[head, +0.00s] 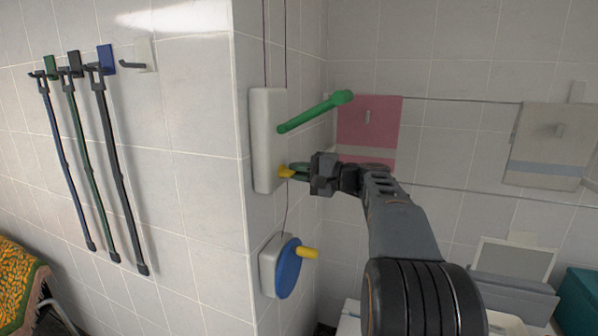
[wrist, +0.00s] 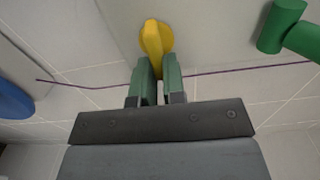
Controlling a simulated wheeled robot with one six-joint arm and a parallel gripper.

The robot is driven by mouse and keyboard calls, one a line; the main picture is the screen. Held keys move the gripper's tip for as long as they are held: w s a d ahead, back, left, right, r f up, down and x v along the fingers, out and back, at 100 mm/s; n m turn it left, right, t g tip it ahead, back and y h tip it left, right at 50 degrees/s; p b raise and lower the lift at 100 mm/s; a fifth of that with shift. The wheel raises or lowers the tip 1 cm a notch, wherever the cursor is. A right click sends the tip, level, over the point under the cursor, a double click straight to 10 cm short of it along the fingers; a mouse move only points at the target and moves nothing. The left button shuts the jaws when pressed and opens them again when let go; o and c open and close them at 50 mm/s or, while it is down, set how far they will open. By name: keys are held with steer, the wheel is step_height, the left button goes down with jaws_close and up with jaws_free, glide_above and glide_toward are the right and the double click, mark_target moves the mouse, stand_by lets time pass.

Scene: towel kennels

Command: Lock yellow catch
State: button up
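The yellow catch (head: 285,172) sits low on the edge of a pale wall box (head: 266,150). In the wrist view the catch (wrist: 155,36) has a round base and a narrow lever pointing down toward my gripper. My gripper (head: 298,171) comes from the right. In the wrist view its two green fingers (wrist: 157,65) lie on either side of the lever's end, with little or no gap seen, so it looks shut on it. A green lever (head: 315,111) sticks out above the catch; its thick end (wrist: 283,26) shows at the wrist view's upper right.
Below is a blue disc (head: 288,268) with a yellow handle (head: 308,253) on another wall box. A purple cord (wrist: 220,71) runs from the box. A pink towel (head: 368,125) hangs behind my gripper. Leads (head: 105,140) hang on the left wall.

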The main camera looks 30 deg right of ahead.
steer(key=o, duration=0.5)
steer(key=shift+c, duration=0.2)
steer(key=b+v, duration=0.2)
steer(key=v, duration=1.2)
steer(key=shift+a, duration=0.1)
